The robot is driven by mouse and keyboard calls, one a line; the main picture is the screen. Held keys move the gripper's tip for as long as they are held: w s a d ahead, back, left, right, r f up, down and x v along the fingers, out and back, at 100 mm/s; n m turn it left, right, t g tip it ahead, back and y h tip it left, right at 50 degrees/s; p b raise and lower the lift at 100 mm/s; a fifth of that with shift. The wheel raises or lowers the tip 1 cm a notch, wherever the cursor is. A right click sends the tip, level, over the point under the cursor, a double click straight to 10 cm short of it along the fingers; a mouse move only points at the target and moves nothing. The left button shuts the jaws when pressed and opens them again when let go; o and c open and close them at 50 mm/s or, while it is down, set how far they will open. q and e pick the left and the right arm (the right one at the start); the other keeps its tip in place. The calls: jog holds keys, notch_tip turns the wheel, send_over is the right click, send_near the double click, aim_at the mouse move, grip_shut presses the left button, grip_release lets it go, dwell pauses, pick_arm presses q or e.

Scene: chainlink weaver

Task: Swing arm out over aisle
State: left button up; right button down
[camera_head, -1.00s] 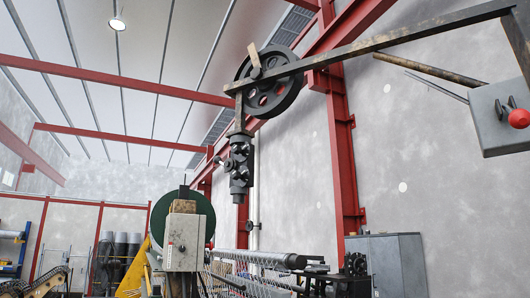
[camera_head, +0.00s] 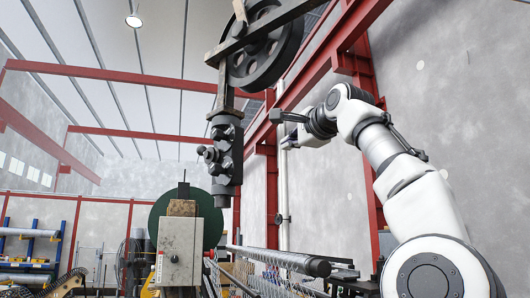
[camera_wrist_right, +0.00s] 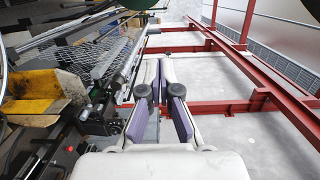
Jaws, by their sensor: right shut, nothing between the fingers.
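A dark metal swing arm (camera_head: 280,18) crosses the top of the head view, cut off by the frame. It has a large spoked wheel (camera_head: 268,52) and a hanging black head with rollers (camera_head: 227,152) at its left end. My right gripper (camera_head: 288,143) is to the right of the hanging head in the picture, apart from it as far as I can see. In the right wrist view its fingers (camera_wrist_right: 164,95) are close together with nothing held between them. My left gripper does not show.
Below the hanging head stand a grey switch box (camera_head: 180,250) and a dark green disc (camera_head: 210,222). A long dark roller (camera_head: 278,261) runs beside chainlink mesh, which also shows in the wrist view (camera_wrist_right: 95,62). A red column (camera_head: 362,150) rises behind my right arm.

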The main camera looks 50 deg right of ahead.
pick_arm(q)
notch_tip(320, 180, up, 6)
jog(key=p, duration=0.6)
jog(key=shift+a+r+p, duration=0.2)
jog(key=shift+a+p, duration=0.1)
pick_arm(e)
jog(key=w+a, duration=0.2)
jog(key=w, duration=0.7)
jog(key=shift+w+r, duration=0.2)
jog(key=shift+d, duration=0.1)
jog(key=shift+w, duration=0.15)
